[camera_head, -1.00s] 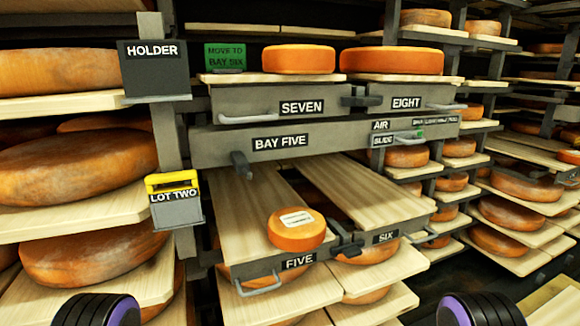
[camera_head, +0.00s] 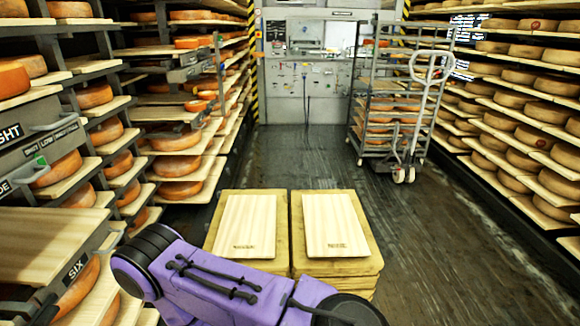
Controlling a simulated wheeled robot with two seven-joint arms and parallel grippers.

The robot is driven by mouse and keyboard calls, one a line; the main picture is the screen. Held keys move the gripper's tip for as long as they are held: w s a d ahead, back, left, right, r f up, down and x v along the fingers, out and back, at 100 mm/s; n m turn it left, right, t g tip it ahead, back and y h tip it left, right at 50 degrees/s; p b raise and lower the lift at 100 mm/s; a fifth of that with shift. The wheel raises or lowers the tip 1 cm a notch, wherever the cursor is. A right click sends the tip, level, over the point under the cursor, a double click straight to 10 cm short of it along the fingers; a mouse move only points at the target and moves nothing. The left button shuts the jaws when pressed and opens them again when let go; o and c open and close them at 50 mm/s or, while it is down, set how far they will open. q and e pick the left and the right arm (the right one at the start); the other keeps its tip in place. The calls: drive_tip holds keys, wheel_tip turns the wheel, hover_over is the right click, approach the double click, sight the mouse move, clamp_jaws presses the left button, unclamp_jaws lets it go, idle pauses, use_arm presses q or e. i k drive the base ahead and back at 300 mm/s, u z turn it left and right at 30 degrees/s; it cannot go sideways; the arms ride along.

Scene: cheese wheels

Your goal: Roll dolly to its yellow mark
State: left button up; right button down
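I cannot make out a yellow mark on the visible floor. One of my purple arms crosses the bottom of the view, and neither gripper shows. The arm is well apart from the rack.
Two stacks of pale boards (camera_head: 372,262) stand close in front, partly behind my arm. Cheese shelves line the left (camera_head: 180,115) and right (camera_head: 515,190) sides. Yellow-black striped posts (camera_head: 252,70) flank the back.

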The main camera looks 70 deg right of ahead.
sight(357, 276)
drive_tip(key=u, duration=0.15)
drive_tip(key=k, duration=0.3)
drive_tip(key=z, duration=0.5)
drive_tip(key=i, duration=0.3)
drive_tip(key=z, duration=1.95)
